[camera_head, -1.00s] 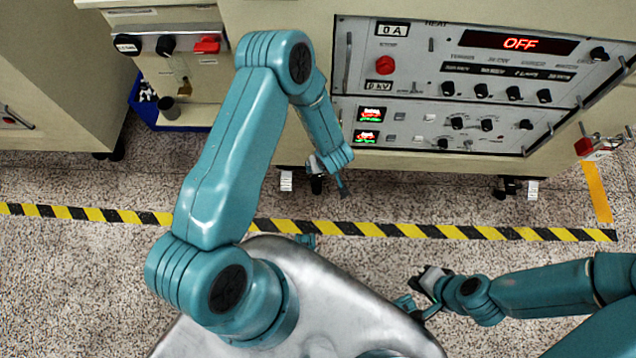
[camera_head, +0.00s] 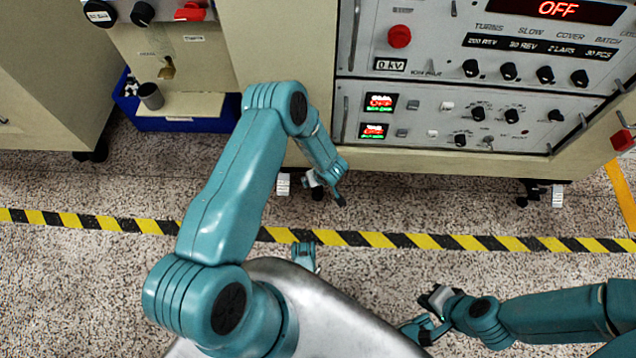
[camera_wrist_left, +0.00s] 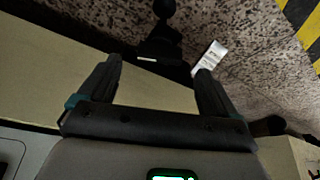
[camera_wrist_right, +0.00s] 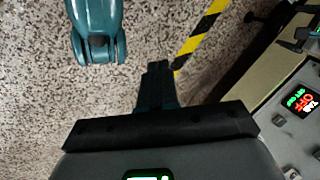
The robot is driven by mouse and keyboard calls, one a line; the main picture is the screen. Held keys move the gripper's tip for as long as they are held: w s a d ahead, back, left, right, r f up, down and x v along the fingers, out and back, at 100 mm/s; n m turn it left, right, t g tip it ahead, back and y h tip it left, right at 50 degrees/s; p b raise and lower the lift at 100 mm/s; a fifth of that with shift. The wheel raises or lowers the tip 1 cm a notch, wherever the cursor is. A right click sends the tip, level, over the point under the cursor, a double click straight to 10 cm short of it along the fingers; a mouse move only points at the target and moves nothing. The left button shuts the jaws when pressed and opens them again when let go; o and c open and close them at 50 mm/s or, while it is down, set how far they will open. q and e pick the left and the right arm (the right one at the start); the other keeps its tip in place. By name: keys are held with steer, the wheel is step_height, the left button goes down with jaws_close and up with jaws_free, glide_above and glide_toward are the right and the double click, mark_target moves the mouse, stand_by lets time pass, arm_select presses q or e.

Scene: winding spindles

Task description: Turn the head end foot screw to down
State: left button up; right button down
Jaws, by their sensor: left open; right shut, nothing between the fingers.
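Two dark foot assemblies show under the cabinet in the head view: one at left (camera_head: 317,188) with a white tag (camera_head: 283,184), one at right (camera_head: 525,195) with another white tag (camera_head: 558,195). I cannot read which is the head end. My left gripper (camera_head: 340,198) is beside the left foot, partly hiding it. In the left wrist view my left gripper (camera_wrist_left: 155,85) is open and empty; a dark foot (camera_wrist_left: 162,38) lies beyond its fingers, with a white tag (camera_wrist_left: 210,58) to its right. My right gripper (camera_head: 430,298) is shut and empty over the floor, away from the feet.
The cabinet (camera_head: 450,165) carries a control panel (camera_head: 440,120) with a red OFF display. A blue bin (camera_head: 180,124) stands at left under another unit. Yellow-black tape (camera_head: 400,240) crosses the floor before the cabinet. Floor between the two feet is clear.

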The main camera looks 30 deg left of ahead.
arm_select(q)
steer(key=b+x, duration=0.1)
steer(key=x, duration=0.3)
steer(key=shift+f, duration=0.15)
arm_select(e)
steer(key=shift+w+d+f+t, duration=0.1)
steer(key=shift+w+f+t, duration=0.05)
steer(key=shift+w+f, duration=0.4)
steer(key=shift+w+d+f+t, duration=0.15)
steer(key=shift+w+f, duration=0.15)
steer(key=shift+f, duration=0.3)
steer(key=shift+a, duration=0.1)
arm_select(q)
steer(key=c, duration=1.1)
steer(key=shift+o, duration=0.2)
steer(key=shift+a+m+h, duration=0.15)
steer(key=shift+m+h, duration=0.15)
steer(key=shift+m, duration=0.5)
steer(key=m+t+h, duration=0.1)
steer(key=m, duration=0.2)
arm_select(e)
steer(key=shift+s+r, duration=0.15)
arm_select(q)
steer(key=o, duration=1.1)
steer(key=shift+c, duration=0.2)
